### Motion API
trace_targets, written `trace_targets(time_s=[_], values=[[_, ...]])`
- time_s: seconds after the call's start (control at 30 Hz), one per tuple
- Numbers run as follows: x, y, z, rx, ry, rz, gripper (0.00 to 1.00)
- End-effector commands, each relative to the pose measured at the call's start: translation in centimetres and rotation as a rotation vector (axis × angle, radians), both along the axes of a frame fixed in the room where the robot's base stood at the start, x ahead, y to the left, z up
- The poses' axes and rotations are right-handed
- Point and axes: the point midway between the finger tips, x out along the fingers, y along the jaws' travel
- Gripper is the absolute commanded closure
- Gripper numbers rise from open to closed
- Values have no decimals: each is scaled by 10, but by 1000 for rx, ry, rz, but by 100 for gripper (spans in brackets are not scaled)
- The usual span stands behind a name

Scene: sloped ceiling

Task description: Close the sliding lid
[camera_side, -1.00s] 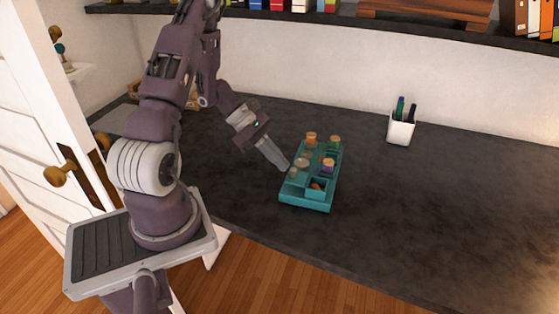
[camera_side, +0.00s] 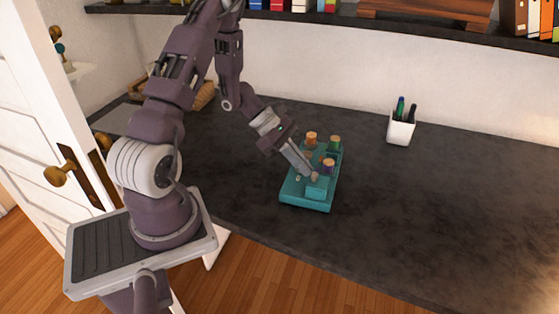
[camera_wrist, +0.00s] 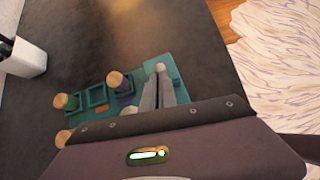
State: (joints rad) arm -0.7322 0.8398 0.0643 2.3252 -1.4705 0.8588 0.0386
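A teal board (camera_side: 290,195) lies on the dark worktop; it also shows in the wrist view (camera_wrist: 179,82). At its front end a small teal lid (camera_side: 316,190) with a pale round knob (camera_side: 314,177) sits over the compartment, whose inside is hidden in the side view. My gripper (camera_side: 310,172) reaches down from the left, with its tips at the knob. In the wrist view its two narrow fingers (camera_wrist: 159,76) lie close together, with the knob (camera_wrist: 160,67) just beyond the tips. They look shut, beside the knob rather than around it.
Wooden-topped pegs stand on the board: orange (camera_side: 311,138), green (camera_side: 335,142) and purple (camera_side: 328,164). A white pen cup (camera_side: 401,129) stands behind to the right. The worktop right of the board is clear. The front table edge is near.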

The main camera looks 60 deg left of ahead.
Motion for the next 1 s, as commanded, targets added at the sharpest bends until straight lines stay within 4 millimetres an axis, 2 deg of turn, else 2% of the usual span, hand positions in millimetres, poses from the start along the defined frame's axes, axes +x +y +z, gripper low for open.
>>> trace_targets(time_s=[0.07, 0.17, 0.3, 0.5, 0.73, 0.8, 0.87, 0.93, 1.0], values=[[0, -3, 0, -6, -2, -9, 100], [-5, 5, 0, -5, -2, -6, 100], [-27, 37, 1, 0, 0, 4, 100], [-51, 70, 44, 3, -4, 2, 100], [-67, 89, 68, 2, -2, -3, 100], [-64, 80, 80, 28, -17, -56, 100], [-59, 57, 102, 90, -50, -180, 100], [-58, 12, 137, 213, -114, -412, 100], [-70, -38, 170, 369, -195, -688, 100]])
